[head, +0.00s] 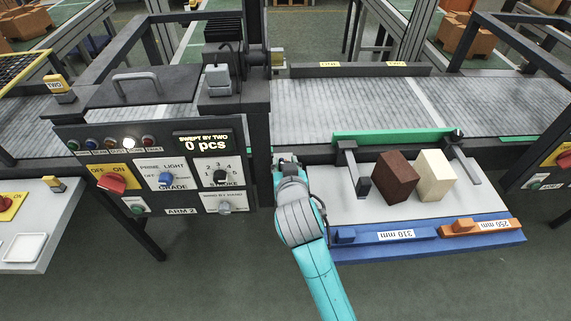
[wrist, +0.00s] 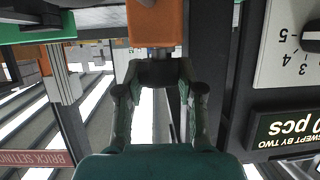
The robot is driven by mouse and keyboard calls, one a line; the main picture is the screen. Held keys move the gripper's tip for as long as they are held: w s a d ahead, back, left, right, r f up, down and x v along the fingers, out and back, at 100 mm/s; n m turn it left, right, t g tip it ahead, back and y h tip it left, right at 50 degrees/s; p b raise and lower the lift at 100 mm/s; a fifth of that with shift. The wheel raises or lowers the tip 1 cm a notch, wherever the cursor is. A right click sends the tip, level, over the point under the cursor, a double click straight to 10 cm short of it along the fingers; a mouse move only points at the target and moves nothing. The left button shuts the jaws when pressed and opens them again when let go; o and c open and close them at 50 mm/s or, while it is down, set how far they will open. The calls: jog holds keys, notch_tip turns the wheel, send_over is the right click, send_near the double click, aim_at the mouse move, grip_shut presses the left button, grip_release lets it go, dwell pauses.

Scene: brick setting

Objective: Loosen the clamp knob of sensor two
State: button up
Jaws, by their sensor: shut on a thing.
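In the wrist view my gripper (wrist: 158,74) is closed around a small dark knob-like part (wrist: 160,70) under an orange block (wrist: 155,22). The fingers hide most of that part, and no label shows on the block, so I cannot read whether it is sensor two. In the head view my arm's end (head: 287,165) is between the control panel and the brick tray, and its fingers are hidden. A "TWO" tag (head: 397,64) sits on the dark rail behind the belt, right of a "ONE" tag (head: 329,64).
The control panel (head: 150,175) with dials and a "0 pcs" display (head: 203,142) is close on the left. At the right, a tray (head: 350,206) bears a brown brick (head: 394,178) and a cream brick (head: 434,176). A conveyor belt (head: 360,108) runs behind.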

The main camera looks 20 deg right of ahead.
jog(key=n+y, duration=0.4)
jog(key=shift+d+y, duration=0.15)
jog(key=shift+y, duration=0.25)
jog(key=shift+n+g+y, duration=0.4)
jog(key=shift+n+y, duration=1.3)
jog(key=shift+y, duration=0.2)
jog(key=shift+f, duration=0.1)
jog(key=o, duration=1.2)
jog(key=shift+c, duration=0.2)
jog(key=v, duration=1.2)
jog(key=shift+d, duration=0.15)
